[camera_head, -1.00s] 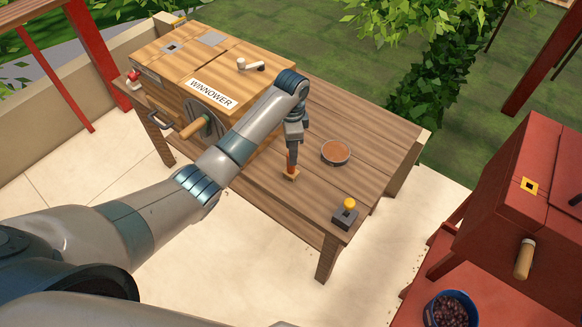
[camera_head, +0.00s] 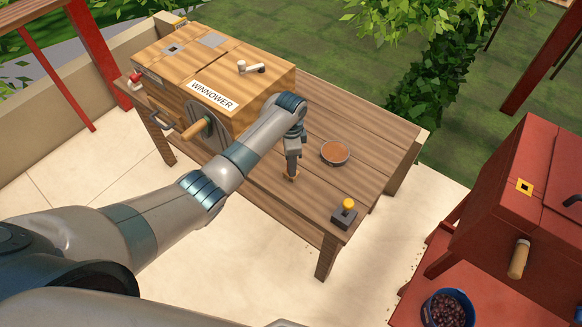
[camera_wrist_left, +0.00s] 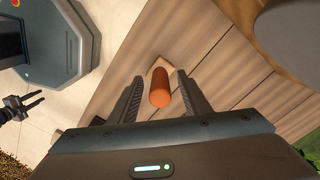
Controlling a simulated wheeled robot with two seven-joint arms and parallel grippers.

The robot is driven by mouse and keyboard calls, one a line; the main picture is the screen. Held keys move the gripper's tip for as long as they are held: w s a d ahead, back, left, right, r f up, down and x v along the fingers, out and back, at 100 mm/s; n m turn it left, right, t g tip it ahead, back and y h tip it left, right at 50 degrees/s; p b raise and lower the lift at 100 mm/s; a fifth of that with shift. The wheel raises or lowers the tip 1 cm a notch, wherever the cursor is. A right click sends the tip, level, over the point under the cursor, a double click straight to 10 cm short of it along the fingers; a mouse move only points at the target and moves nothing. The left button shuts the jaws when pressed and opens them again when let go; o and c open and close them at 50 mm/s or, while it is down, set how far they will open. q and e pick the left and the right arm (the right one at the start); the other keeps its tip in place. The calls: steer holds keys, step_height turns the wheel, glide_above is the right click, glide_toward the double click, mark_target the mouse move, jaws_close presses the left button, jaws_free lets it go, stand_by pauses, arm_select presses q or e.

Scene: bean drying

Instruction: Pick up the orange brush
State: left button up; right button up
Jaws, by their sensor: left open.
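The orange brush stands upright on the wooden table (camera_head: 345,110). In the left wrist view its round orange handle (camera_wrist_left: 160,88) points up towards the camera, with a pale wooden base behind it. In the head view only a small tan part of the brush (camera_head: 291,178) shows below my gripper. My left gripper (camera_head: 292,173) is over the brush, pointing down. In the left wrist view its open fingers (camera_wrist_left: 158,80) stand on either side of the handle, with gaps visible. My right gripper (camera_wrist_left: 24,103) shows small at the left edge of the wrist view, its fingers apart.
The wooden winnower (camera_head: 245,85) stands on the table beside my left arm. A round brown dish (camera_head: 335,153) lies right of the brush. A red machine (camera_head: 525,210) stands at the right.

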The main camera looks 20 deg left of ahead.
arm_select(q)
steer(key=shift+f, duration=0.8)
jaws_close()
steer(key=shift+r, duration=0.2)
steer(key=shift+r, duration=0.5)
steer(key=r, duration=0.1)
steer(key=d+r+b, duration=0.1)
steer(key=r, duration=0.1)
steer(key=shift+d+r, duration=0.1)
steer(key=s+d+r+b, duration=0.1)
steer(key=d+r+b, duration=0.2)
steer(key=d+r, duration=0.3)
steer(key=shift+d+r, duration=0.25)
steer(key=shift+d, duration=1.95)
